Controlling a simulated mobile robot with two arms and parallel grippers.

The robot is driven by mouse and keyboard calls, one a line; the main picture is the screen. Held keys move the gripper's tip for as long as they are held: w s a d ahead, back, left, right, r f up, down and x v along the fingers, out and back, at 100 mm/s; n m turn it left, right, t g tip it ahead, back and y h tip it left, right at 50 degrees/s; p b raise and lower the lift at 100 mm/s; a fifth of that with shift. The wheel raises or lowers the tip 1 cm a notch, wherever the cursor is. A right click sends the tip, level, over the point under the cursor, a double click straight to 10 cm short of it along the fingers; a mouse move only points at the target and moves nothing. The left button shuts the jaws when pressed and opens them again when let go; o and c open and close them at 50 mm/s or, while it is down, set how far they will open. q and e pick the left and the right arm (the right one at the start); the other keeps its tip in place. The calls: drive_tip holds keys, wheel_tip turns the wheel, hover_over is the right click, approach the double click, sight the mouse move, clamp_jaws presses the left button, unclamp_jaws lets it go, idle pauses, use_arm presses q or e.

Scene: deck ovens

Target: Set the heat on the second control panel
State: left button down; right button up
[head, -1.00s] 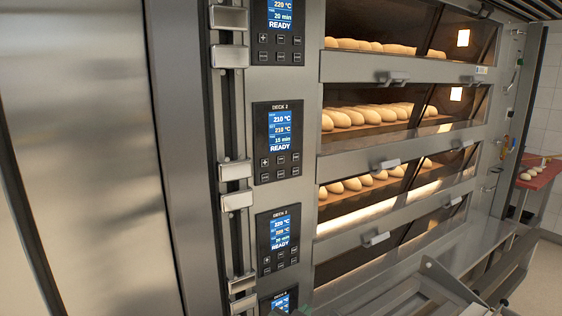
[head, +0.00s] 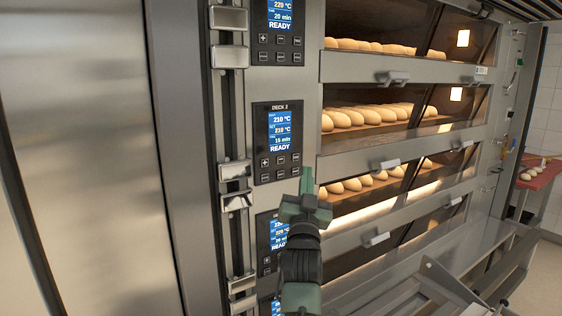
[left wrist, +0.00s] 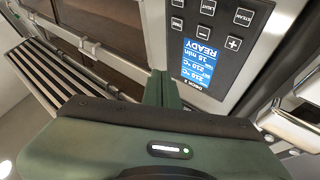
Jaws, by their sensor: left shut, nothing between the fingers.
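The second control panel (head: 277,142), labelled DECK 2, is a black plate with a blue display reading 210 °C, 210 °C, 15 min and READY. Two rows of buttons, with a plus at upper left, sit below the display. It also shows upside down in the left wrist view (left wrist: 215,48). My left gripper (head: 306,182) is shut and empty, just right of and below this panel's buttons in the head view. I cannot tell whether it touches anything. It partly covers the third panel (head: 266,240). My right gripper is out of view.
The top panel (head: 278,30) is above, reading 220 °C. Oven doors with handles (head: 390,77) and loaves (head: 360,115) are to the right. Metal latch blocks (head: 235,170) stick out left of the panels. A red board (head: 540,174) with dough is at far right.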

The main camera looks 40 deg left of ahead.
use_arm(q)
drive_tip(key=shift+w+a+b, duration=0.15)
drive_tip(key=shift+w+a, duration=0.4)
drive_tip(key=shift+a, duration=0.8)
drive_tip(key=shift+w+a+b, duration=0.15)
drive_tip(key=shift+w+a, duration=0.45)
drive_tip(key=shift+a, duration=0.8)
drive_tip(key=shift+w+a+b, duration=0.15)
drive_tip(key=shift+w+a, duration=0.4)
drive_tip(key=shift+a, duration=0.8)
drive_tip(key=shift+w+a, duration=0.15)
drive_tip(key=shift+a, duration=0.2)
drive_tip(key=shift+w+a, duration=0.15)
drive_tip(key=shift+a, duration=0.2)
drive_tip(key=shift+d, duration=0.1)
drive_tip(key=shift+s+d, duration=0.3)
drive_tip(key=shift+d, duration=0.35)
drive_tip(key=shift+s+d+p, duration=0.15)
drive_tip(key=shift+s+d, duration=0.15)
drive_tip(key=shift+d, duration=0.45)
drive_tip(key=shift+s+d+p, duration=0.15)
drive_tip(key=shift+s+d, duration=0.2)
drive_tip(key=shift+d, duration=0.45)
drive_tip(key=shift+s+d+p, duration=0.15)
drive_tip(key=shift+s+d, duration=0.15)
drive_tip(key=shift+d, duration=0.45)
